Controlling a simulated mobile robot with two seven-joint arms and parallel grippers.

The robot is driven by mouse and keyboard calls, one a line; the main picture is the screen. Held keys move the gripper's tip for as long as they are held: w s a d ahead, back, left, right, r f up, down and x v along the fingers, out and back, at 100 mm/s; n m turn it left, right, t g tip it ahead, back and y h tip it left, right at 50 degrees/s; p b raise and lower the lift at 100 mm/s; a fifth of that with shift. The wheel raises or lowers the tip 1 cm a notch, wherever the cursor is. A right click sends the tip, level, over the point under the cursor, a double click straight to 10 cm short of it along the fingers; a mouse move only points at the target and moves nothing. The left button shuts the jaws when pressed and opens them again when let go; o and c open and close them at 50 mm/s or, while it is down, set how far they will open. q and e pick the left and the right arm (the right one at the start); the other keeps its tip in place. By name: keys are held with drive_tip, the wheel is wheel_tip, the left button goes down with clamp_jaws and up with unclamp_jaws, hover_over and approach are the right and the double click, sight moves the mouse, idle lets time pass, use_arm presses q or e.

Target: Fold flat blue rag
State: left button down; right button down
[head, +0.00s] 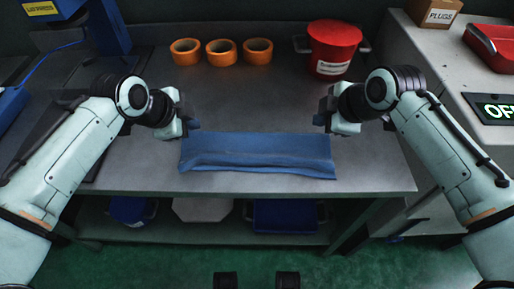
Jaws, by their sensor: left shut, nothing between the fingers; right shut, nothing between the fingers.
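The blue rag (257,152) lies on the grey table (130,170) near its front edge, as a long strip running left to right. A fold line and a lower layer show along its front side. My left gripper (190,125) is shut and empty just above and beside the rag's back left corner. My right gripper (322,122) is shut and empty just behind the rag's back right corner. Neither gripper holds the rag.
Three orange rings (221,53) stand at the back of the table. A red lidded pot (334,48) is at the back right. A box marked PLUGS (434,13) and a red case (491,46) are on the right counter. The table's middle is clear.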

drive_tip(key=shift+f, duration=0.1)
idle(0.3)
drive_tip(key=shift+f, duration=0.35)
drive_tip(key=shift+r, duration=0.1)
